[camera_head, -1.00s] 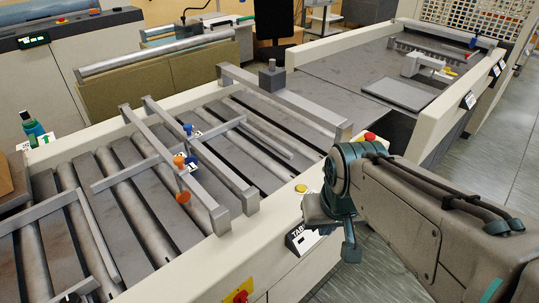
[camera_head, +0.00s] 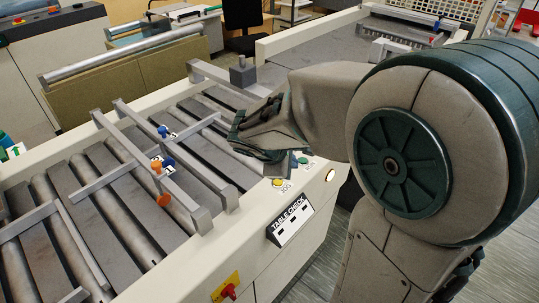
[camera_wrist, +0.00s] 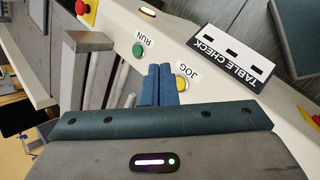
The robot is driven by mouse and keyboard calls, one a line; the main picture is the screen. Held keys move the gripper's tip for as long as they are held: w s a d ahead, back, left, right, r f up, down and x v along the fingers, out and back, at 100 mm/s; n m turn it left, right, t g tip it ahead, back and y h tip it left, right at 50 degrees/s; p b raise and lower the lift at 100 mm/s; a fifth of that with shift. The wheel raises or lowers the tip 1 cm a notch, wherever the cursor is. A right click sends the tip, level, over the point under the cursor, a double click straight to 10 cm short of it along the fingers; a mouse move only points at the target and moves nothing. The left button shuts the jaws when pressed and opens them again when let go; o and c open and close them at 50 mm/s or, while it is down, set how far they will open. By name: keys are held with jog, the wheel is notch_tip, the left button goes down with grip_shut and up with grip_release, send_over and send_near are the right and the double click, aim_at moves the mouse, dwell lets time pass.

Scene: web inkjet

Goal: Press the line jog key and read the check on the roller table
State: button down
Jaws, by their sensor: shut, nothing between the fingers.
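The yellow JOG key (camera_head: 278,183) is on the cream side rail of the roller table. In the head view my gripper (camera_head: 282,165) is over the rail close to the keys; contact with the key cannot be told. The white TABLE CHECK panel (camera_head: 290,222) is on the rail's outer face, with dark windows, none visibly lit. It also shows in the wrist view (camera_wrist: 232,60).
The green RUN key (camera_head: 302,161) is right of JOG, with a lit lamp (camera_head: 330,175) farther right. A red emergency stop (camera_wrist: 82,8) shows in the wrist view. A red switch (camera_head: 228,292) is lower on the rail. Grey crossbars (camera_head: 165,165) stand over the rollers.

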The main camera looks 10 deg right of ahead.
aim_at(275, 184)
jog(key=w+a+n, duration=0.1)
jog(key=w+n+t, duration=0.1)
jog(key=w+n, duration=0.1)
jog(key=w+a+n, duration=0.1)
jog(key=w, duration=0.1)
jog(key=shift+a+t+h, duration=0.3)
jog(key=shift+a+t, duration=0.05)
jog(key=shift+t, duration=0.05)
notch_tip(275, 184, down, 9)
jog(key=b, duration=0.7)
jog(key=shift+r, duration=0.1)
dwell(1.6)
jog(key=shift+f+b, duration=0.4)
jog(key=shift+b, duration=0.1)
jog(key=shift+f+b, duration=0.45)
jog(key=shift+b, duration=0.05)
dwell(0.4)
jog(key=shift+r, duration=0.1)
jog(key=shift+r+p, duration=0.65)
jog(key=shift+r, duration=0.1)
